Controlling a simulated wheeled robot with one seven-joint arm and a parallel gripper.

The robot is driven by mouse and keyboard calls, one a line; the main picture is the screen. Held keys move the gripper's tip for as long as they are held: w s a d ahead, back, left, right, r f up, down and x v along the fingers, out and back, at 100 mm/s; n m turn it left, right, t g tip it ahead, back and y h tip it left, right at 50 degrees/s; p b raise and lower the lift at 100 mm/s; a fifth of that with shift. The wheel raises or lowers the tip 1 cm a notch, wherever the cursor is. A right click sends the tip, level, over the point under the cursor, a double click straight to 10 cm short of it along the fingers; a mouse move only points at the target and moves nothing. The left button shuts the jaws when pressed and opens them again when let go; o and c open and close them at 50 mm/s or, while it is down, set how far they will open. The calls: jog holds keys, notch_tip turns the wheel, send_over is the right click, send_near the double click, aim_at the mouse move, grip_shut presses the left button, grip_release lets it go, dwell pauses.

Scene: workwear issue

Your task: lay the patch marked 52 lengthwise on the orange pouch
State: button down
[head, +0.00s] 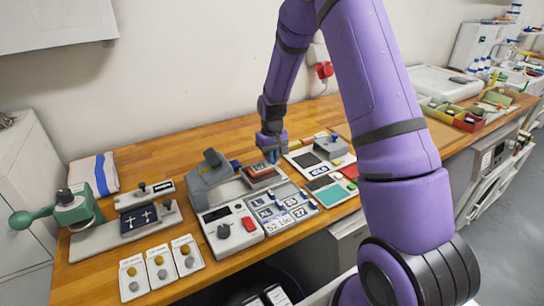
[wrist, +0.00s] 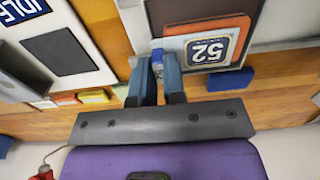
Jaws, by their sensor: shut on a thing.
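The patch marked 52 (wrist: 209,51) is dark blue with a pale border. In the wrist view it lies on the orange pouch (wrist: 205,27), its long side along the pouch and its number upside down in the picture. The pouch (head: 259,169) sits on a dark plate at the grey press in the head view. My gripper (wrist: 158,68) is beside the pouch's edge, its blue-grey fingers closed around a small blue piece (wrist: 157,60). I cannot tell whether that piece is fixed to the plate. In the head view my gripper (head: 271,156) is just behind the pouch.
The grey press (head: 210,165) has its upper part raised, left of the pouch. A control box (head: 226,231) and a tray of marked compartments (head: 284,212) stand in front. A blue block (wrist: 231,80) lies near the pouch. A green machine (head: 74,207) stands at far left.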

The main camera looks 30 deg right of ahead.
jog(key=shift+f, duration=0.1)
jog(key=c, duration=1.6)
grip_release()
jog(key=shift+c, duration=0.2)
jog(key=o, duration=0.5)
jog(key=shift+c, duration=0.2)
